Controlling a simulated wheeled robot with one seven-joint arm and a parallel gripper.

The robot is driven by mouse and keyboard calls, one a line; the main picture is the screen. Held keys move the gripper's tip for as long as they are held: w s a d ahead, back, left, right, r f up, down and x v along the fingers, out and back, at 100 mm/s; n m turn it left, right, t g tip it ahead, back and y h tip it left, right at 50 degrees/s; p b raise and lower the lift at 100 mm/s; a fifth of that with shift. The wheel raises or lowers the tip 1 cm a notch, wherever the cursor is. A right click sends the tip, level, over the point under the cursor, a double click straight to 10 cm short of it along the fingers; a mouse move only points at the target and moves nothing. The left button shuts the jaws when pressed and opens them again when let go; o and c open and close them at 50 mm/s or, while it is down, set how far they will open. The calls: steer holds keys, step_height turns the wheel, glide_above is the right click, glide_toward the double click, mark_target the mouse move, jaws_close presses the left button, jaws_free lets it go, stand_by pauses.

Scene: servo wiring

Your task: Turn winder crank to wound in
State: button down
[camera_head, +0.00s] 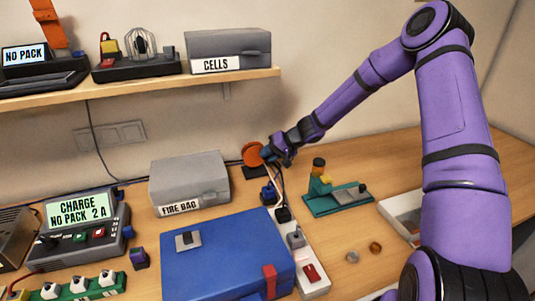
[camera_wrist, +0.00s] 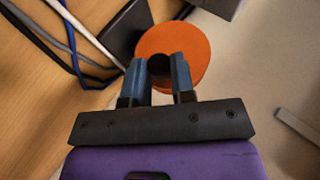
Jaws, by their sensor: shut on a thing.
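The winder (camera_head: 252,153) is an orange disc on a dark base, standing at the back of the bench near the wall. In the wrist view its orange disc (camera_wrist: 190,42) lies just past my fingertips, with the dark base beside it. My gripper (camera_head: 277,152) is at the disc in the head view. In the wrist view my gripper (camera_wrist: 160,70) has its two blue fingers on either side of a small dark part at the disc's middle, which looks like the crank (camera_wrist: 160,66). The fingers are shut on it and partly hide it.
Cables run beside the winder to a white power strip (camera_head: 308,262). A grey fire bag box (camera_head: 190,182) stands left, a blue case (camera_head: 215,262) in front, and a teal fixture (camera_head: 335,200) right. A shelf (camera_head: 150,88) hangs above on the left.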

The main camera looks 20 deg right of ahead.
steer(key=y, duration=0.1)
steer(key=f+m+y, duration=0.1)
steer(key=y, duration=0.1)
steer(key=f+t+y, duration=0.1)
steer(key=y, duration=0.1)
steer(key=shift+d+f, duration=0.1)
steer(key=shift+d, duration=0.25)
steer(key=shift+a+f+m+t+y, duration=0.15)
steer(key=shift+f+m+y, duration=0.2)
steer(key=shift+y, duration=0.4)
steer(key=shift+f+m+t+y, duration=0.15)
steer(key=shift+f+m+y, duration=0.15)
steer(key=shift+y, duration=0.45)
steer(key=c, duration=1)
jaws_free()
steer(key=shift+o, duration=0.2)
steer(key=shift+r, duration=0.15)
